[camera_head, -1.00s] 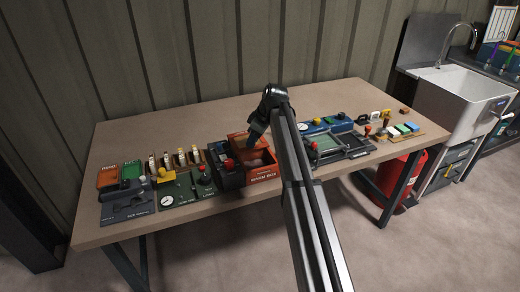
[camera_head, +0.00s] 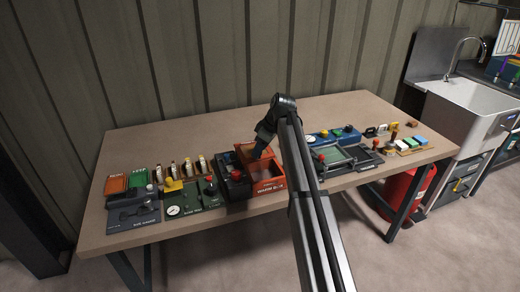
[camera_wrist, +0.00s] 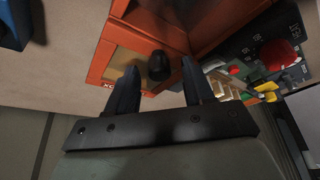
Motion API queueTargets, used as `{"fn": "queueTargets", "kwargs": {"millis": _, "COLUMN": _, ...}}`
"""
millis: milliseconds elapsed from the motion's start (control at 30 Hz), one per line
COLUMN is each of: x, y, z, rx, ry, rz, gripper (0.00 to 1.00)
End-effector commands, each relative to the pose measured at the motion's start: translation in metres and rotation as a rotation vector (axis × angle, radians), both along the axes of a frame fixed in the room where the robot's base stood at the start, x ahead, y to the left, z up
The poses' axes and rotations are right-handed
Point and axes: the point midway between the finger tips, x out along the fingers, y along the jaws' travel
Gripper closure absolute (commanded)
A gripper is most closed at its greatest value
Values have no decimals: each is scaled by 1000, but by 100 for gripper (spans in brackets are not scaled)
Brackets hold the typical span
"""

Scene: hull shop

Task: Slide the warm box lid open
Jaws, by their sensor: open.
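The warm box (camera_head: 268,187) is an orange box with a white label on its front, near the middle of the table. In the wrist view its orange frame (camera_wrist: 103,62) surrounds a brownish panel, which looks like the lid (camera_wrist: 128,64). A black knob (camera_wrist: 158,66) stands up by the lid panel. My gripper (camera_head: 257,154) reaches down over the box. In the wrist view my gripper (camera_wrist: 159,70) is open, with the knob seen between its two dark fingertips. I cannot tell whether either finger touches the knob.
A dark panel with a red button (camera_head: 236,175) adjoins the box's left side. Several other panels and switches line the table (camera_head: 150,238) on both sides. The table's back strip is mostly clear.

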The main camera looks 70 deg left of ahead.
Motion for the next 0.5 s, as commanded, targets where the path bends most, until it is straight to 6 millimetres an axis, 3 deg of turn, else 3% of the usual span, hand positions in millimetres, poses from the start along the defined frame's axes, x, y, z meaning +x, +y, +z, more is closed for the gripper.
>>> {"fn": "queueTargets", "kwargs": {"millis": 500, "x": 25, "y": -24, "z": 84, "rx": 1, "ry": -1, "rz": 0, "gripper": 48}}
